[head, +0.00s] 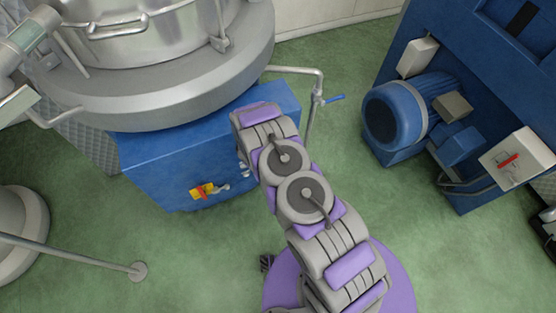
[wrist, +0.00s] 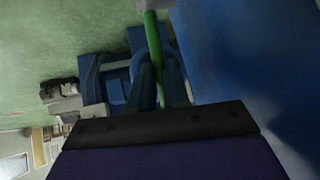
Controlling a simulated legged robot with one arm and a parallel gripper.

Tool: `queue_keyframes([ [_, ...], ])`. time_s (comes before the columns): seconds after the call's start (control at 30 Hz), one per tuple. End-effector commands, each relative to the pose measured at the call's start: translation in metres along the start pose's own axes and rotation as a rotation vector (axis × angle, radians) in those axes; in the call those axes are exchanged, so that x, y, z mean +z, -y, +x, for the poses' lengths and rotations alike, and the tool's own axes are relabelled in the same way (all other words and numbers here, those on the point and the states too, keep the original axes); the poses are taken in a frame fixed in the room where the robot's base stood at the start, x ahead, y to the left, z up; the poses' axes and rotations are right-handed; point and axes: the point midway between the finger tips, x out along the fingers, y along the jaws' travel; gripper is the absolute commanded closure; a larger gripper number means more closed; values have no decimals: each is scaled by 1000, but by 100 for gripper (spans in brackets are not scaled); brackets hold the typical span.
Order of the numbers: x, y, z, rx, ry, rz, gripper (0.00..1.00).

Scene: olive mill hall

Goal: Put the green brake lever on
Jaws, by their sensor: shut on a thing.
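The green brake lever (wrist: 153,45) shows in the wrist view as a green bar running from the top edge down between my fingers. My gripper (wrist: 160,75) is shut on it, with one finger on each side. A grey part touches or lies close behind the lever's upper end; I cannot tell which. In the head view my own arm covers the gripper and the green lever, beside the blue box (head: 160,165) under the big steel vessel. The blue surface (wrist: 225,50) fills the right of the wrist view, close to the fingers.
On the blue box's front is a yellow plate with a red lever (head: 203,190). A pipe with a blue-handled valve (head: 333,98) stands right of the box. A blue motor (head: 400,110) and a switch box with a red handle (head: 515,160) are further right. Green floor lies open between.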

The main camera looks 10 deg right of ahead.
Motion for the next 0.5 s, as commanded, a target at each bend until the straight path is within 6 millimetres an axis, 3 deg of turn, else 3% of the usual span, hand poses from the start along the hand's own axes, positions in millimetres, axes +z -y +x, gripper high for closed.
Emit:
queue_keyframes([
  [0.17,4,3,2,-4,-139,-41,100],
  [0.5,20,10,-18,32,-373,-97,100],
])
